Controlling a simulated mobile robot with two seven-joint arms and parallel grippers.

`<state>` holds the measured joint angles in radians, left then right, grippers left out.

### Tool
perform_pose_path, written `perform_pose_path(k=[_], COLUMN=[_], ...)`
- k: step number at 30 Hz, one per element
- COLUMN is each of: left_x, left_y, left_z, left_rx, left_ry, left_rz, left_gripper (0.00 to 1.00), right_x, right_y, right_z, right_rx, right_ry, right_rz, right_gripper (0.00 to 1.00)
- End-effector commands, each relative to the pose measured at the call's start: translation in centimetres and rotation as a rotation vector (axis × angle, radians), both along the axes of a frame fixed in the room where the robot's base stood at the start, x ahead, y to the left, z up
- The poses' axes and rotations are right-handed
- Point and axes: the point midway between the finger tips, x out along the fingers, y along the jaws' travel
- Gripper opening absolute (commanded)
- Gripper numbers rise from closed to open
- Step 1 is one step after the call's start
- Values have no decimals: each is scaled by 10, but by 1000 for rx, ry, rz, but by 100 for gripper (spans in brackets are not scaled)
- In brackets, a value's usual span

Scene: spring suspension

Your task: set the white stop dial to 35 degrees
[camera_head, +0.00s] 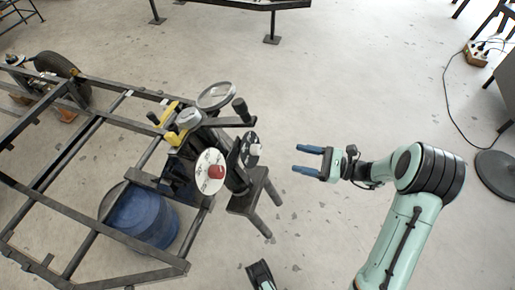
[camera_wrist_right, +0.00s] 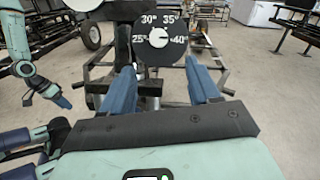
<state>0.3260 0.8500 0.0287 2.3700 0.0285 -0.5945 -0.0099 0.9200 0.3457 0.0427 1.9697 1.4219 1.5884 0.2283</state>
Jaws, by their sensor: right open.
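The stop dial (camera_head: 250,148) is a black disc with a white knob (camera_head: 255,150), on the near right side of the metal frame. In the right wrist view the dial face (camera_wrist_right: 148,55) shows white marks 25, 30, 35 and 40 around the white knob (camera_wrist_right: 157,44). I cannot tell exactly which mark the knob points at. My right gripper (camera_head: 298,158) is open and empty, to the right of the dial, fingers toward it and apart from it. In the right wrist view its blue fingers (camera_wrist_right: 160,72) lie below the dial. My left gripper (camera_wrist_right: 62,102) shows small at the left there; its jaws are unclear.
A white dial with a red knob (camera_head: 216,172) stands left of the stop dial. A round gauge-like disc (camera_head: 216,96) and a black handle (camera_head: 241,110) are just above. A blue drum (camera_head: 142,215) stands under the frame (camera_head: 100,270). The floor between gripper and dial is clear.

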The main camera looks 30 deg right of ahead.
Motion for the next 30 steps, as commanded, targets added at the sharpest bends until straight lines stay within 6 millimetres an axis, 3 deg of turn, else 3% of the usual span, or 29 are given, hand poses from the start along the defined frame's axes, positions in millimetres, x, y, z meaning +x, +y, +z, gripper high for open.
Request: perform_pose_path(k=[15, 21, 30], left_x=[-44, -53, -55], left_y=[6, 8, 8], left_z=[-41, -47, -47], left_rx=[-8, -10, -11], left_ry=[150, 178, 184], left_rz=[8, 10, 11], left_gripper=[43, 43, 43], right_x=[71, 84, 86], right_y=[73, 85, 87], right_z=[-2, -1, 0], right_rx=[0, -1, -1], right_ry=[2, 2, 3], right_rz=[7, 5, 4], right_gripper=[61, 61, 61])
